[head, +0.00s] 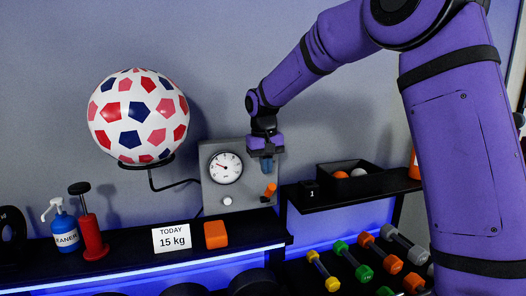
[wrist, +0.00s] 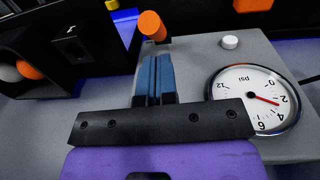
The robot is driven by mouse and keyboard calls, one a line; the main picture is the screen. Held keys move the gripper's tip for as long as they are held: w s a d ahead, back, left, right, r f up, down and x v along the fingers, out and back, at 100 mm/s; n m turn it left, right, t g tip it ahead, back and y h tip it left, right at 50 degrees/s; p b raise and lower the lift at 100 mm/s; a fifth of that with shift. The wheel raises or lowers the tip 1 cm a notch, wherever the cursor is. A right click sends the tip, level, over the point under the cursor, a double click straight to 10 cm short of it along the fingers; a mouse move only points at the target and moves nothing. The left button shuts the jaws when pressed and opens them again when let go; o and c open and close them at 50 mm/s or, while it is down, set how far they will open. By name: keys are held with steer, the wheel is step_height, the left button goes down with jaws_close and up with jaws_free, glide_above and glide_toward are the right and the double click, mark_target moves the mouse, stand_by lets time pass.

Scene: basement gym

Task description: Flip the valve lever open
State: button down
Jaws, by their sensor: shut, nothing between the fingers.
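The valve lever is a short orange handle (head: 269,190) on the lower right of a grey panel (head: 238,199) with a round white gauge (head: 226,167). In the wrist view the orange lever (wrist: 152,26) shows just beyond my fingertips, with the gauge (wrist: 254,99) to the right, upside down. My gripper (head: 267,168) is in front of the panel, just above the lever. Its blue fingers are together and empty, also in the wrist view (wrist: 155,62). I cannot tell whether the fingertips touch the lever. The lever's pivot is mostly hidden.
A white knob (head: 227,201) sits under the gauge. A ball (head: 138,116) rests on a wall bracket to the left. A black bin (head: 349,184) stands on the shelf to the right. An orange block (head: 216,235) and a sign (head: 172,237) are below left. Dumbbells lie lower right.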

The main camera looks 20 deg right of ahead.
mark_target(273, 188)
steer(key=shift+s+d+f, duration=0.2)
steer(key=shift+s+f, duration=0.4)
steer(key=shift+f, duration=0.2)
steer(key=shift+s, duration=0.1)
steer(key=shift+s+f+t, duration=0.2)
steer(key=shift+s+t, duration=0.15)
steer(key=shift+t, duration=0.15)
steer(key=shift+s+f, duration=0.1)
steer(key=shift+s, duration=0.1)
steer(key=shift+s+f+t, duration=0.35)
steer(key=shift+s+t, duration=0.25)
steer(key=shift+s+f+t, duration=0.8)
steer(key=shift+s+t, duration=0.05)
steer(key=shift+t, duration=0.15)
steer(key=shift+s+f, duration=0.5)
steer(key=shift+f, duration=0.35)
steer(key=shift+s+f, duration=0.5)
steer(key=shift+f, duration=0.35)
steer(key=shift+r, duration=0.1)
